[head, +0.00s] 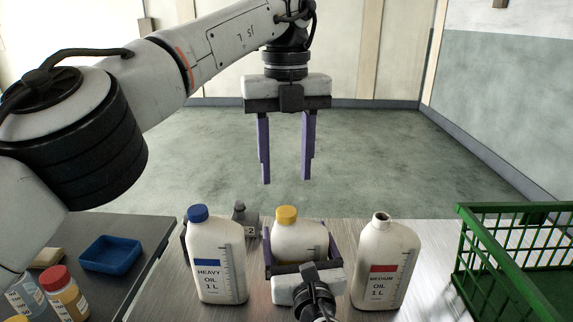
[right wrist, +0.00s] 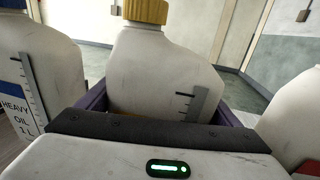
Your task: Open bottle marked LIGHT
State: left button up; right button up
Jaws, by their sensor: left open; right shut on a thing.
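A white bottle with a yellow cap (head: 286,214) stands upright in the middle of the metal table; it also shows in the right wrist view (right wrist: 150,75). Its label is hidden behind my right gripper, so I cannot read LIGHT on it. My right gripper (head: 298,248) is shut on this bottle, with its purple fingers around the sides. My left gripper (head: 286,181) is open and empty, pointing down, above and behind the yellow cap in the head view.
A HEAVY oil bottle (head: 218,262) with a blue cap stands left; an uncapped MEDIUM oil bottle (head: 386,266) stands right. A green crate (head: 480,250) is at far right. A blue tray (head: 110,254) and a red-lidded jar (head: 63,295) sit on the left table.

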aim_at(286, 211)
pick_arm(q)
jog(key=m, duration=1.9)
jog(key=shift+m, duration=0.4)
jog(key=m, duration=0.8)
jog(key=shift+m, duration=0.3)
jog(key=m, duration=1)
jog(key=shift+f+m, duration=0.3)
jog(key=shift+f, duration=3.75)
